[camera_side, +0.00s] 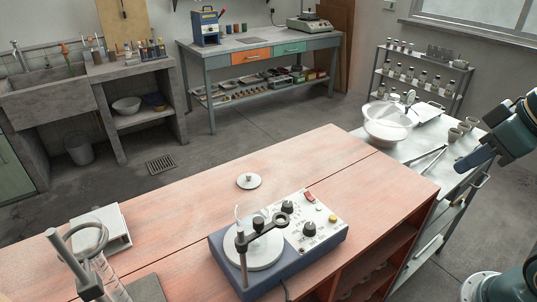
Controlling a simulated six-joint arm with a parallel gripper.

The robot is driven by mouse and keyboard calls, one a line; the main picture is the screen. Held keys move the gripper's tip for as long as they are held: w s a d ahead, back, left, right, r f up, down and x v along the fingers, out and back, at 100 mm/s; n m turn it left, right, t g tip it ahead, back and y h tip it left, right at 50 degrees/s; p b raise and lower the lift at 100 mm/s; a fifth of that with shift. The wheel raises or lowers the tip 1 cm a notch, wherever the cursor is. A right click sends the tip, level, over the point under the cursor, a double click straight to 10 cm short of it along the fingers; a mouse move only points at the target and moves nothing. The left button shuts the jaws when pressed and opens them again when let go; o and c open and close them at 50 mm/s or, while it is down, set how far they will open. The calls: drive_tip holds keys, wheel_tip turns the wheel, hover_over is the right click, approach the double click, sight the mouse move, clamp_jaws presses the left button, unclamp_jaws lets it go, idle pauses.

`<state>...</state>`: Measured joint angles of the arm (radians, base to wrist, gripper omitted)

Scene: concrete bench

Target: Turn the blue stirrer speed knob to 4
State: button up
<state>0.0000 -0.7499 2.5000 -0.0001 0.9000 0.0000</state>
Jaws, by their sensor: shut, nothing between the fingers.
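The stirrer (222,262) stands on the red-topped bench, with a blue-grey body, a round pale plate (238,257) and a white control panel. The panel carries two knobs, an upper one (288,207) and a lower one (309,229). Both look dark at this size, so I cannot tell which is blue, and their scale marks are too small to read. My gripper (459,167) is at the right edge, above the metal cart, well apart from the stirrer. It is shut and holds nothing.
A clamp rod (242,262) with a dark arm rises over the plate. A red switch (309,197) and small buttons share the panel. A small round lid (248,181) lies behind the stirrer. A white bowl (387,128) stands on the cart. The bench between is mostly clear.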

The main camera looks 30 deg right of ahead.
drive_tip(key=o, duration=0.7)
drive_tip(key=shift+w+r, duration=0.1)
drive_tip(key=shift+o, duration=0.6)
drive_tip(key=shift+w+a+r+n, duration=0.3)
drive_tip(key=shift+w+n, duration=0.1)
drive_tip(key=shift+w, duration=0.2)
drive_tip(key=n+g, duration=0.6)
drive_tip(key=n, duration=0.9)
hover_over(288, 204)
wheel_tip(288, 204, down, 4)
drive_tip(key=shift+f, duration=0.15)
drive_tip(key=shift+f, duration=0.15)
wheel_tip(288, 204, down, 14)
drive_tip(key=shift+r, duration=0.25)
